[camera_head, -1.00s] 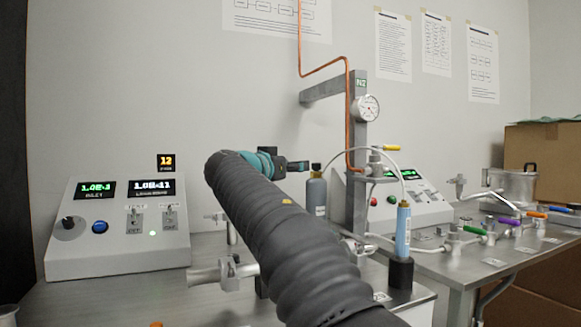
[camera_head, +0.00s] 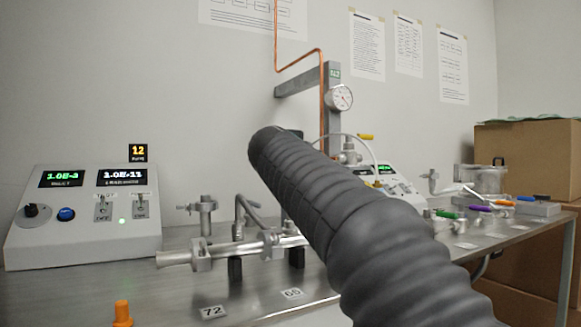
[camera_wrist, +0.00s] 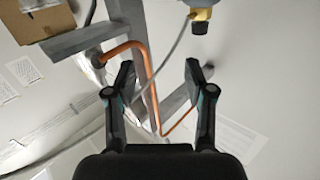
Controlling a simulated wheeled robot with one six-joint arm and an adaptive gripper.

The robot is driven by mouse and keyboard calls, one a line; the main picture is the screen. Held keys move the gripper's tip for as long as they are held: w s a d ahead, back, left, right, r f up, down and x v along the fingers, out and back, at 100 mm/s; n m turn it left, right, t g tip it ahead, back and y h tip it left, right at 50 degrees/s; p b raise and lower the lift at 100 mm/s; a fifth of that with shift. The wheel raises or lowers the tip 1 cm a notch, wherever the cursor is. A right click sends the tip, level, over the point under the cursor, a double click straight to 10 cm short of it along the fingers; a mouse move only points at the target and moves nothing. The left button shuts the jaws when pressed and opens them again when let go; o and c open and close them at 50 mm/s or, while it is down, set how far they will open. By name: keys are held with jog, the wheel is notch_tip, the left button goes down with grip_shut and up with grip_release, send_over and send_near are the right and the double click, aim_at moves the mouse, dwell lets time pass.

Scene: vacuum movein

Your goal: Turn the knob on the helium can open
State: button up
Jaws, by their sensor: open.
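The helium can (camera_wrist: 200,3) shows only in part at the top edge of the wrist view, upside down. A brass collar (camera_wrist: 201,14) and a black knob (camera_wrist: 200,27) are at its end. My gripper (camera_wrist: 160,75) is open and empty, with its two black fingers apart. The knob lies beyond the right fingertip and is not between the fingers; no contact shows. In the head view my dark ribbed arm hides both the can and the gripper.
A copper pipe (camera_wrist: 148,75) and a grey metal frame stand behind my fingers. A round gauge (camera_head: 340,97) is on the frame. A metal pipe assembly (camera_head: 230,252) lies left of my arm. A control box (camera_head: 80,225) stands far left, an orange cap (camera_head: 122,312) in front.

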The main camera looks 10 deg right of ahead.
jog(key=w+n+y+p, duration=0.1)
jog(key=w+p, duration=0.1)
jog(key=w, duration=0.2)
jog(key=w+n+y+p, duration=0.1)
jog(key=w+p, duration=0.1)
jog(key=w, duration=0.3)
jog(key=w+t+y+p, duration=0.1)
jog(key=w+p, duration=0.1)
jog(key=w, duration=0.3)
jog(key=shift+w+a+n, duration=0.1)
jog(key=shift+a+n, duration=0.1)
jog(key=shift+n, duration=0.2)
jog(key=shift+w+d+f, duration=0.1)
jog(key=shift+w, duration=0.25)
grip_shut()
